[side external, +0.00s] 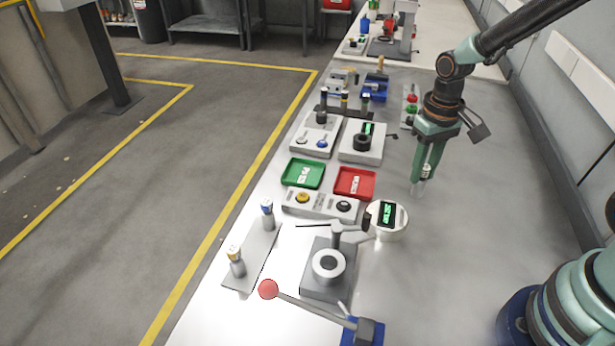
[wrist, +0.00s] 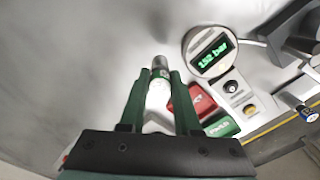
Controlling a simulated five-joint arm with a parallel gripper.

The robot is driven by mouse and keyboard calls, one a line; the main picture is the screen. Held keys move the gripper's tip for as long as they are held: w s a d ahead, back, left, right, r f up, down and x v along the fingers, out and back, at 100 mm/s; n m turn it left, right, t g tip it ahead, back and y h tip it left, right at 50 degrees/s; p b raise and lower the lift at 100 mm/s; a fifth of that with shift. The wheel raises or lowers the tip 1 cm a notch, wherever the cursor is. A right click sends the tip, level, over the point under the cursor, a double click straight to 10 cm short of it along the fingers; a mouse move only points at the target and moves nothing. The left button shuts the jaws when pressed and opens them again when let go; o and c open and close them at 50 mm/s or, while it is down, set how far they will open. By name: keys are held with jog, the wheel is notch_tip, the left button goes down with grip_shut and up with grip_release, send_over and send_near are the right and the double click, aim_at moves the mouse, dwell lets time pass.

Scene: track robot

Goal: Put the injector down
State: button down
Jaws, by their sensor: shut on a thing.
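My gripper (side external: 426,168) is shut on a pale, silvery injector (side external: 419,186), which points downward over the bare right part of the bench, right of the red tray. The wrist view shows the injector (wrist: 158,97) between the two green fingers (wrist: 160,84), with its metal tip beyond them. I cannot tell whether the tip touches the bench. The red tray (side external: 369,194) and the green tray (side external: 288,181) lie side by side to the left of my gripper, and both look empty except for labels. Two similar upright pieces, one blue-topped (side external: 268,214) and one yellow-topped (side external: 236,262), stand on a grey plate (side external: 243,277).
A round gauge with a green display (side external: 401,222) stands nearer the camera, beside a grey test stand (side external: 318,285). A red-knobbed lever (side external: 269,289) reaches across the front. Boxes with dials (side external: 362,152) stand left of my gripper. The bench's right side (side external: 470,220) is clear.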

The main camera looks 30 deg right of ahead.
aim_at(419, 185)
jog(key=shift+f, duration=2.15)
jog(key=c, duration=0.6)
grip_release()
jog(key=shift+f, duration=0.1)
notch_tip(419, 185, up, 13)
jog(key=shift+f, duration=0.2)
jog(key=s+r+t, duration=0.1)
jog(key=r, duration=0.1)
jog(key=s+r+t, duration=0.2)
jog(key=r, duration=0.1)
jog(key=s+r+n+t, duration=0.1)
jog(key=s+r, duration=0.1)
jog(key=shift+s+a+r+t, duration=0.2)
jog(key=shift+a+r+t, duration=0.1)
jog(key=shift+r+t, duration=0.1)
jog(key=shift+o, duration=0.4)
jog(key=shift+s+r+t, duration=0.3)
jog(key=shift+s+t, duration=0.1)
